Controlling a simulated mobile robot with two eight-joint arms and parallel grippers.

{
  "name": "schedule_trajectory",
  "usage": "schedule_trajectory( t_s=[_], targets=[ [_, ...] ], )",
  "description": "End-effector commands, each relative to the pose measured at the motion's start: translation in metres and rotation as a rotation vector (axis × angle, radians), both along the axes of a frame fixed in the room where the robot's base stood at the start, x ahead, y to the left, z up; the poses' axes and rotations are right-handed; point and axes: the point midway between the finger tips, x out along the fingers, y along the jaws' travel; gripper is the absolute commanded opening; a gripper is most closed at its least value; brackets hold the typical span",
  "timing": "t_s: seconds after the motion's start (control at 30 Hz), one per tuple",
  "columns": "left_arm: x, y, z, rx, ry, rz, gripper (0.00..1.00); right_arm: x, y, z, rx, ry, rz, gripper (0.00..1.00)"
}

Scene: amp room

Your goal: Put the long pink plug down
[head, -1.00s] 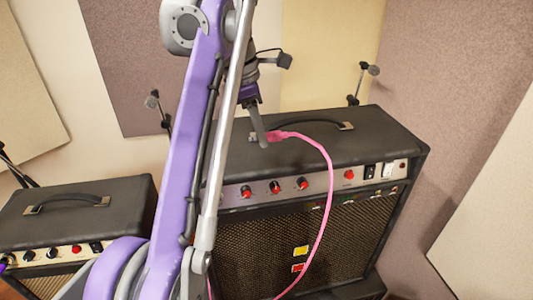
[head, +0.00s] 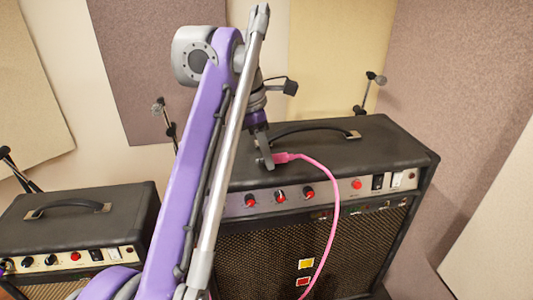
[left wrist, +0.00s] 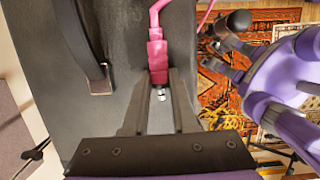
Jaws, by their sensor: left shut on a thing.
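The long pink plug (head: 284,158) is at the front of the big black amplifier's top (head: 370,148), left of its middle. In the left wrist view the plug (left wrist: 157,55) lies between my fingertips, its metal tip pointing back toward the wrist. My left gripper (head: 266,162) is shut on it, and the left wrist view shows its fingers (left wrist: 160,80) on both sides. I cannot tell whether the plug touches the top. Its pink cable (head: 333,215) arcs down over the amplifier's front.
The amplifier's black handle (head: 315,127) rises behind the plug. Red knobs (head: 280,195) line its front panel. A smaller amplifier (head: 125,210) stands at left. Microphones on stands (head: 375,78) are behind. The right part of the big top is clear.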

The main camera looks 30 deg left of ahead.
Motion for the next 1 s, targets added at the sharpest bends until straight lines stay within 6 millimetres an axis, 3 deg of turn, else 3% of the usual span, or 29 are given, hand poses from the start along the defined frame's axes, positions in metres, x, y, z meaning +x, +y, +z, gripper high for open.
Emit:
schedule_trajectory(
  t_s=[0.07, 0.1, 0.27, 0.47, 0.8, 1.0],
  targets=[
    [-0.002, 0.0, -0.012, 0.002, 0.03, -0.007, 0.0, -0.002, 0.0, -0.005, 0.0, 0.003, 0.0, 0.61],
    [-0.002, 0.0, -0.013, 0.003, 0.031, -0.007, 0.29, -0.002, 0.0, -0.005, 0.0, 0.003, 0.0, 0.61],
    [-0.002, -0.001, -0.014, 0.003, 0.031, -0.008, 0.56, -0.002, 0.0, -0.007, 0.0, 0.004, 0.0, 0.61],
    [-0.001, 0.0, 0.003, 0.003, 0.031, -0.009, 0.56, 0.001, 0.0, 0.004, 0.0, -0.002, 0.0, 0.61],
    [-0.011, 0.015, 0.085, 0.001, 0.018, -0.006, 0.56, 0.024, 0.0, 0.057, 0.0, -0.045, 0.0, 0.61],
    [-0.016, 0.021, 0.115, 0.001, 0.019, -0.005, 0.56, 0.037, 0.0, 0.08, 0.0, -0.071, 0.0, 0.61]
  ],
)
